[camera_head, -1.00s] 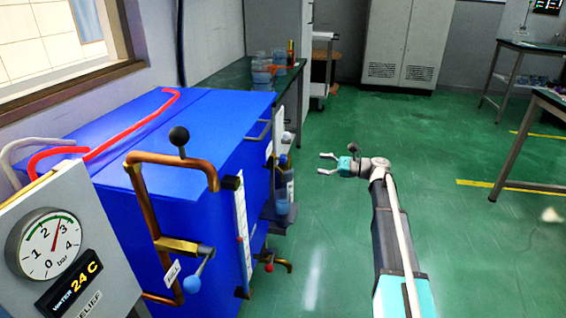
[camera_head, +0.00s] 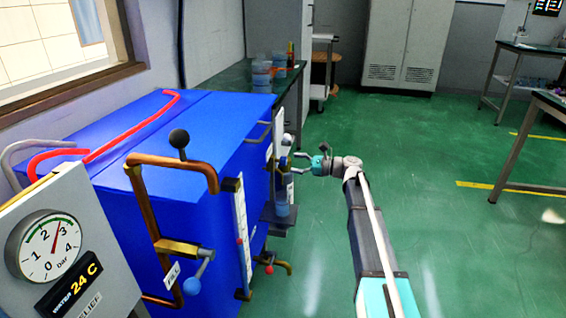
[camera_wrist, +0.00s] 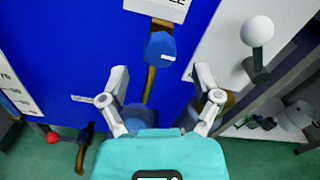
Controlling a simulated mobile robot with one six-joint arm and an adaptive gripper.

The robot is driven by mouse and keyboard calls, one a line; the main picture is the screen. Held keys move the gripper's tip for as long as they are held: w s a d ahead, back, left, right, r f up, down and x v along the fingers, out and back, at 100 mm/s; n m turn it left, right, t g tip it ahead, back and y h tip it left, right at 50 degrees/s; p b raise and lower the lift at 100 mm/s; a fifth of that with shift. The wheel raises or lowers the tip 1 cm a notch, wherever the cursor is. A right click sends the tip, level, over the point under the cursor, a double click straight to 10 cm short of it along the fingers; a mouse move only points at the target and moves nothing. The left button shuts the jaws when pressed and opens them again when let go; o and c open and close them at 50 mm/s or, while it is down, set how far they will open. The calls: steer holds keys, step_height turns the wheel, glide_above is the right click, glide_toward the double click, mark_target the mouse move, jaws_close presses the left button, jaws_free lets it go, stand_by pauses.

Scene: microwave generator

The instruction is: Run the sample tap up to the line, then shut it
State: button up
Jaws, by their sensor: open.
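The sample tap's blue handle (camera_wrist: 160,50) is on the blue cabinet front in the wrist view, under a white label (camera_wrist: 160,8) whose text is cut off. It stands ahead of and between my gripper's (camera_wrist: 159,78) open fingers, with nothing gripped. In the head view my gripper (camera_head: 298,163) is close to the cabinet's right face, beside the small tap knob (camera_head: 283,163). A clear cup (camera_head: 282,208) with blue showing sits on a small shelf below. In the wrist view a dark blue shape below the handle is partly hidden by my gripper. The fill line is not readable.
A white ball-ended lever (camera_wrist: 257,30) stands right of the handle. A sight gauge (camera_head: 242,235), a fill valve (camera_head: 192,285) and a red-knobbed drain tap (camera_head: 269,269) are on the blue cabinet (camera_head: 210,130). Open green floor lies to the right.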

mark_target(283, 161)
steer(key=shift+w+a, duration=0.25)
steer(key=shift+a, duration=0.95)
steer(key=shift+w+a, duration=0.2)
steer(key=shift+a, duration=0.95)
jaws_close()
